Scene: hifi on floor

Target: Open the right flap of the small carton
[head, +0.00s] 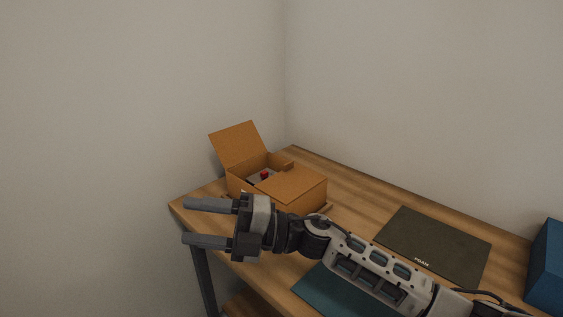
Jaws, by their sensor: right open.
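The small carton (298,190) is orange-brown cardboard and stands at the far left corner of the wooden table. Its left flap (237,144) stands up, tilted outward. Its right flap (291,182) lies flat over the right half of the opening. A small red thing (264,174) and something grey show inside the carton through the open half. My right gripper (187,222) is open and empty, its two fingers pointing left, in front of the carton and near the table's left edge. My left gripper is not in view.
The wooden table (345,190) stands in a corner against two plain walls. A dark mat with lettering (436,243) lies at the right, and a teal mat (330,294) lies at the front under my arm. A blue box (545,268) stands at the right edge.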

